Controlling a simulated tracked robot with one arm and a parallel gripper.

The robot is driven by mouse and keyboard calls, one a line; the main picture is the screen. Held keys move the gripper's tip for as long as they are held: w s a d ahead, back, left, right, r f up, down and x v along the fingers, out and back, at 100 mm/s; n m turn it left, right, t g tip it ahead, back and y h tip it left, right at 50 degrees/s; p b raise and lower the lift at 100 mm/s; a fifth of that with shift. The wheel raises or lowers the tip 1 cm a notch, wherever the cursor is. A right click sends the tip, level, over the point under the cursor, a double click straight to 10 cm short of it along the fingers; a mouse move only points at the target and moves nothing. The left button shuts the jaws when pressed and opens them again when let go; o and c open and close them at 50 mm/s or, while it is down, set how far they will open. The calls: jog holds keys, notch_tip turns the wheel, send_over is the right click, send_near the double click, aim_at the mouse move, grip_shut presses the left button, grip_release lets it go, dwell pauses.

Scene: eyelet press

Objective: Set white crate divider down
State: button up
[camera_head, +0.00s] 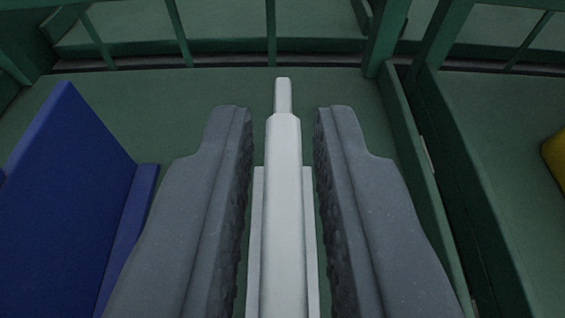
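The white crate divider (283,190) is a narrow upright panel seen edge-on in the middle of the view. A thinner tab sticks out at its far end, and a wider white flange shows low on both sides. It appears to stand on the green floor (215,92) of a crate-like compartment; its underside is hidden. My gripper (283,118) is open, with one grey finger on each side of the divider. A narrow gap shows between each finger and the panel.
A blue panel (65,190) with a foot-like flange stands at the left. A green wall (420,170) runs close along the right, with a yellow object (555,160) beyond it. Green rails and posts (385,40) cross the far side.

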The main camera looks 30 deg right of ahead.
jog(key=shift+o, duration=0.7)
jog(key=shift+r, duration=0.1)
jog(key=shift+a+r, duration=0.1)
jog(key=v, duration=1.2)
